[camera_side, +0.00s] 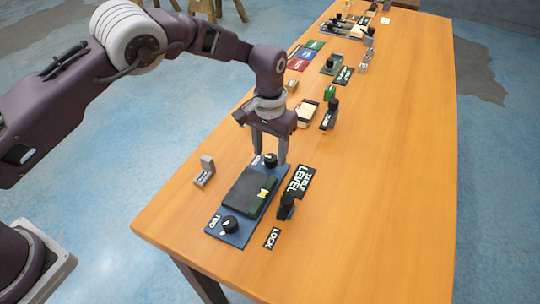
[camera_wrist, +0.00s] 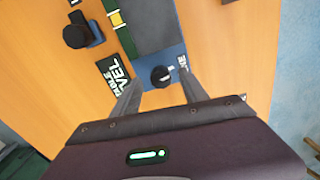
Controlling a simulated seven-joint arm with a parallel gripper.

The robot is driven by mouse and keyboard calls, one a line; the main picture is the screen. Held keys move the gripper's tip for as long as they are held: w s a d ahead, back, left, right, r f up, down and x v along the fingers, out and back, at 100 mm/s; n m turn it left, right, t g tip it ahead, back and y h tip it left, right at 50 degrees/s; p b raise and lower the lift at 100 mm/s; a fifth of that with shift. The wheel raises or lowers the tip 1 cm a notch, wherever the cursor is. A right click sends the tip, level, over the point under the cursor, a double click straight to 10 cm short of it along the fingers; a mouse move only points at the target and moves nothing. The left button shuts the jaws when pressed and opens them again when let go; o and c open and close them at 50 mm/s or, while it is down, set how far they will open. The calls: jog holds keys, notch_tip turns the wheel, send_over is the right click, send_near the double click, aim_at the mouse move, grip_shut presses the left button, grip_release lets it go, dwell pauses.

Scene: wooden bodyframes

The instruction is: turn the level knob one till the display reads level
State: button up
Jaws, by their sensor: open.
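The blue level panel (camera_side: 232,238) lies near the front of the table, with a dark display block (camera_side: 243,190) in its middle. A green strip with a pale yellow mark (camera_side: 263,194) runs along the block; it also shows in the wrist view (camera_wrist: 116,19). Black knob one (camera_side: 270,160) is at the panel's far end and knob two (camera_side: 229,225) at its near end. My gripper (camera_side: 270,157) points down with its fingers apart, one on either side of knob one. In the wrist view knob one (camera_wrist: 160,76) sits between the open fingertips; contact cannot be told.
A black lock lever (camera_side: 286,206) stands right of the panel, by the LOCK plate (camera_side: 272,238) and TABLE LEVEL plate (camera_side: 299,181). A grey bracket (camera_side: 205,171) stands left. Several devices line the table farther back. The table's right side is clear.

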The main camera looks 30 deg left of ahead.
aim_at(269, 158)
jog(key=shift+r, duration=2.4)
jog(key=shift+a+r, duration=0.1)
jog(key=shift+r, duration=0.05)
jog(key=s+a+r+t, duration=0.1)
jog(key=s+a+r, duration=0.3)
jog(key=r, duration=0.3)
jog(key=s+a+r+n+t+h, duration=0.1)
jog(key=s+a+r, duration=0.35)
jog(key=r, duration=0.35)
jog(key=s+a+r+t, duration=0.1)
jog(key=s+a+r, duration=0.25)
jog(key=r, duration=0.35)
jog(key=s+a+t, duration=0.1)
jog(key=s+a, duration=0.1)
jog(key=s, duration=0.9)
jog(key=s+a+t+y, duration=0.1)
jog(key=s+a, duration=0.2)
jog(key=s, duration=0.8)
jog(key=shift+a+f+t, duration=0.3)
jog(key=shift+a+f, duration=0.05)
jog(key=shift+f, duration=0.05)
